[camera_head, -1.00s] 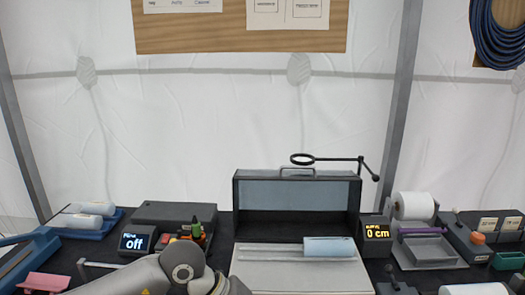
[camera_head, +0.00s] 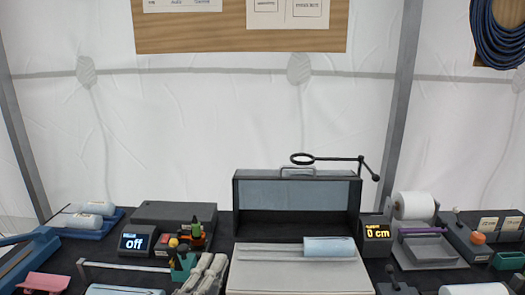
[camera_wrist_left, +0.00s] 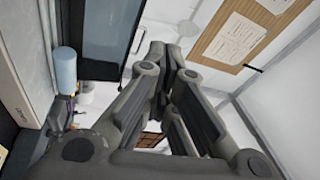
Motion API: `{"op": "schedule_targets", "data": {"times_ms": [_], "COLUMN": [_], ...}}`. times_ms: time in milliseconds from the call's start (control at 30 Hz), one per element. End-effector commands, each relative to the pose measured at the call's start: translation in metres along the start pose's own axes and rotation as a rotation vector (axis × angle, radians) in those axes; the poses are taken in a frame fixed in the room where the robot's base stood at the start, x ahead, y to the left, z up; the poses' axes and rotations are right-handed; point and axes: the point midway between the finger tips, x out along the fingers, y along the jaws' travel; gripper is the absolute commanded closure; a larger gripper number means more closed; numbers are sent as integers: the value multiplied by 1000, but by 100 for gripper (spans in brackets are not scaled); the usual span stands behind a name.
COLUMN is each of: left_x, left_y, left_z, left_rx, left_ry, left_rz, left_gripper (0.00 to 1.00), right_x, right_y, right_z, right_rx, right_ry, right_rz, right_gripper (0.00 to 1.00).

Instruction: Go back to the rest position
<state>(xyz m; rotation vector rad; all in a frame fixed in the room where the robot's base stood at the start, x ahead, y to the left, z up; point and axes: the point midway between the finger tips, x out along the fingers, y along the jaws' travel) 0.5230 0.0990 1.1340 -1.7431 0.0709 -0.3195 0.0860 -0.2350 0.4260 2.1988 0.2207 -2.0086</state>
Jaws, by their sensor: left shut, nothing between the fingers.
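My left gripper (camera_head: 205,272) is low at the front edge of the head view, in front of the table's left-middle part. Its grey fingers are shut and empty. In the left wrist view its fingers (camera_wrist_left: 172,62) stretch up the middle, close together, with no object between them. My right gripper is in neither view now.
A dark open-fronted case (camera_head: 297,176) stands at mid table. A light blue roll (camera_head: 328,246) lies on the pale board (camera_head: 300,277) before it; it also shows in the left wrist view (camera_wrist_left: 64,70). Displays read "off" (camera_head: 135,242) and "0 cm" (camera_head: 377,231). A green holder (camera_head: 183,266) is beside my gripper.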

Motion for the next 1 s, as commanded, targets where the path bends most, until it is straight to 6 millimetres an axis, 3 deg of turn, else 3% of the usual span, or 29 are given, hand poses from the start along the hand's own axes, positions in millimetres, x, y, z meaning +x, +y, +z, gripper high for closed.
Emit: {"op": "schedule_targets", "data": {"times_ms": [100, 200, 300, 500, 700, 800, 1000], "left_x": [-38, -86, -140, -237, -323, -315, -317], "left_y": [63, 114, 157, 204, 223, 252, 312], "left_z": [50, 79, 94, 96, 82, 89, 99], "left_rx": [-305, -543, -740, -995, -1155, -1144, -1132], "left_ry": [-230, -438, -640, -967, -1255, -1248, -1262], "left_rz": [229, 408, 563, 781, 946, 947, 969], "left_gripper": [100, 100, 100, 100, 100, 100, 100], "right_x": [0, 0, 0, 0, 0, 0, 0], "right_y": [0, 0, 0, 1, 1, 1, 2], "right_z": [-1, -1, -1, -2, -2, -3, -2], "right_rx": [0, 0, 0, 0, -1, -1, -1], "right_ry": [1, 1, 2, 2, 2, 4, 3], "right_rz": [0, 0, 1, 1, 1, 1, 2], "right_gripper": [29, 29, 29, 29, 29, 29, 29]}}
